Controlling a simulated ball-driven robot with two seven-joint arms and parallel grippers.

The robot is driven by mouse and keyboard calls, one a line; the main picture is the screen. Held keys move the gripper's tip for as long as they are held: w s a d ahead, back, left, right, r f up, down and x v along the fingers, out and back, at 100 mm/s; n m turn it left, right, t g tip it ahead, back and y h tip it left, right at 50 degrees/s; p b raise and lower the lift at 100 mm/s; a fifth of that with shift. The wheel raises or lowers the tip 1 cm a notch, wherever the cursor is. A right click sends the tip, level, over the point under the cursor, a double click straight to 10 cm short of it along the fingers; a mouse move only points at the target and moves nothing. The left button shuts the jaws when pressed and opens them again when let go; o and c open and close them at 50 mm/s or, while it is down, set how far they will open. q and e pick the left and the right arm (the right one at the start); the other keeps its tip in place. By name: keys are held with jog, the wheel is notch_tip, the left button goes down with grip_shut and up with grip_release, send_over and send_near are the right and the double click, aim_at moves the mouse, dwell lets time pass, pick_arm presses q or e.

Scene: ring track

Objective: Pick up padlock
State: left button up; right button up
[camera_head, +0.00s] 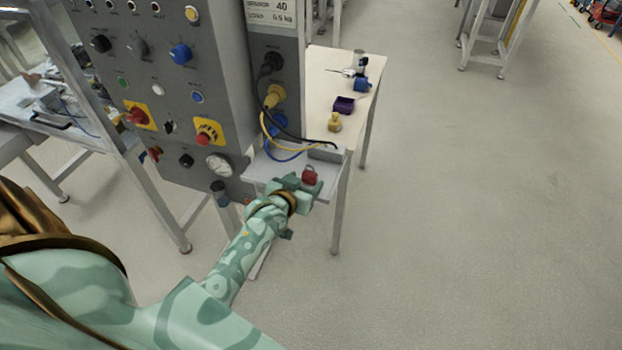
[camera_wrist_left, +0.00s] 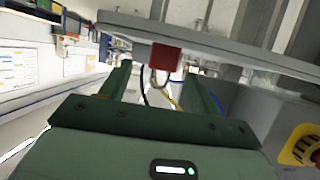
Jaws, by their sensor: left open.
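The padlock (camera_head: 309,176) has a red body and sits on a small pale shelf (camera_head: 262,171) at the front of the grey control panel. My left gripper (camera_head: 299,184) is open at the shelf, right beside the padlock. In the left wrist view the padlock's red body (camera_wrist_left: 166,60) and its pale shackle show in the gap between the two green fingers, near their tips. Neither finger appears closed on it. Contact with the fingers cannot be told. My right gripper is not in view.
The control panel (camera_head: 180,85) with knobs and red buttons stands left of the shelf. Black, yellow and blue cables (camera_head: 272,135) hang just behind it. A table (camera_head: 329,88) behind holds a purple box (camera_head: 344,105) and a yellow padlock-like item (camera_head: 334,122). Floor to the right is clear.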

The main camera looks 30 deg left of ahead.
aim_at(309, 173)
pick_arm(q)
jog(key=b+x, duration=0.1)
jog(key=x, duration=0.3)
jog(key=shift+w+a+b, duration=0.25)
jog(key=shift+w+b, duration=0.1)
jog(key=shift+b, duration=0.05)
jog(key=shift+w, duration=0.45)
jog(key=shift+s, duration=0.1)
jog(key=shift+c, duration=0.3)
jog(key=c, duration=1)
jog(key=shift+c, duration=0.2)
jog(key=shift+r, duration=0.15)
